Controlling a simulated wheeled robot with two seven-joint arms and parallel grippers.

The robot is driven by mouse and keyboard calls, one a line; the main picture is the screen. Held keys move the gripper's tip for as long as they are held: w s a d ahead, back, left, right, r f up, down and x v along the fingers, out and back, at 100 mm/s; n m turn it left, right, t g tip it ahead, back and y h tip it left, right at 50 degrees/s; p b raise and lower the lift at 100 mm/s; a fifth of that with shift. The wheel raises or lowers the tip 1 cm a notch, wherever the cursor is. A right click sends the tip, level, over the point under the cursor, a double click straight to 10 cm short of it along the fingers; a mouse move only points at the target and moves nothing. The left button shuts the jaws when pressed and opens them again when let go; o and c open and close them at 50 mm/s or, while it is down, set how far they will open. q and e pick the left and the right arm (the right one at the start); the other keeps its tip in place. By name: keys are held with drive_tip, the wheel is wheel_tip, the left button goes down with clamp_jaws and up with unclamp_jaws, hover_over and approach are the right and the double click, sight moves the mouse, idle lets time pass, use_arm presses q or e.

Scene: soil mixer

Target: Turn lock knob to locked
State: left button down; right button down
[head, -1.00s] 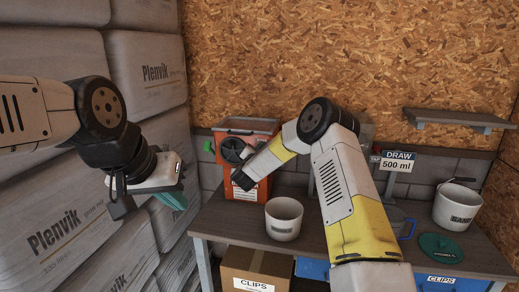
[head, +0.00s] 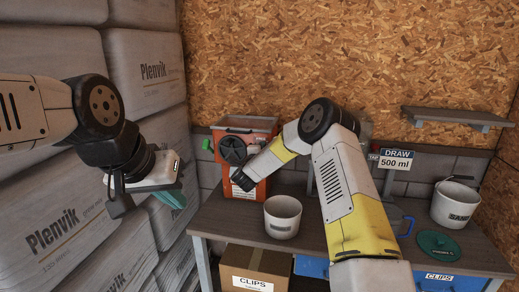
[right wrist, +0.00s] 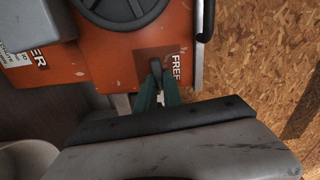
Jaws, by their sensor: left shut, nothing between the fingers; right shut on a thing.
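The orange soil mixer (head: 261,190) stands on the left of the bench, with a round dark wheel (head: 232,150) on its front. In the right wrist view, the dark lock knob (right wrist: 156,67) sits on a brown plate beside a label reading "FREE". My right gripper (right wrist: 158,88) has its green fingers shut on the knob, which is partly hidden between them. In the head view my right arm covers part of the mixer, and its fingers are hard to make out. My left gripper (head: 178,198) is shut and empty, held in the air left of the bench, away from the mixer.
A white bucket (head: 282,217) stands on the bench just in front of the mixer. Another bucket (head: 456,203) and a green lid (head: 438,245) are at the right. Stacked sacks (head: 60,170) line the left side. A cardboard box (head: 232,272) is below the bench.

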drive_tip(key=shift+f+m, duration=0.15)
drive_tip(key=shift+m, duration=0.45)
drive_tip(key=c, duration=1.5)
unclamp_jaws()
drive_tip(key=v, duration=0.8)
